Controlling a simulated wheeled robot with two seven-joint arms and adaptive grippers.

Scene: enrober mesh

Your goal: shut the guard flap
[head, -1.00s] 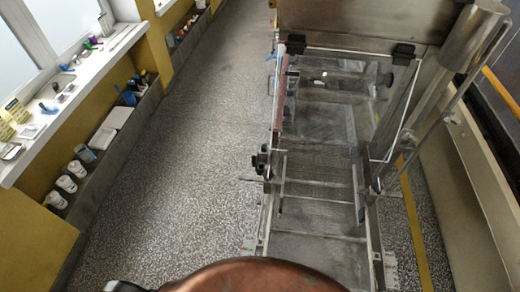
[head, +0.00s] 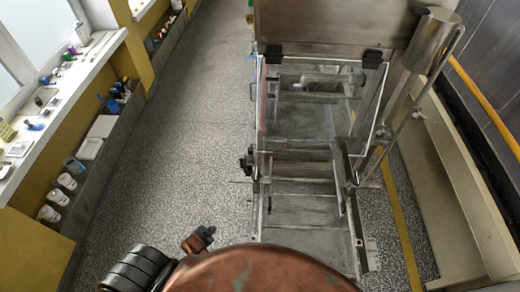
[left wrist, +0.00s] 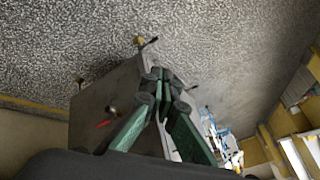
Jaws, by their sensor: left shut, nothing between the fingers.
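The guard flap (head: 318,112) is a clear panel with pale edges. It hangs from two black hinges at the steel hood and lies over the mesh belt (head: 300,215) in the head view; its exact angle is hard to tell. My left gripper (head: 207,234) shows low in the head view, left of the machine's near end and apart from the flap. In the left wrist view its green fingers (left wrist: 160,82) are shut with nothing between them, in front of a grey metal face (left wrist: 95,105). My right gripper is not in view.
A steel hood (head: 330,22) stands behind the flap, and a steel cylinder (head: 434,38) on a post stands right of it. A dark knob (head: 247,163) sticks out on the machine's left side. Speckled floor (head: 180,150) lies clear between the machine and the left-hand shelf (head: 110,150).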

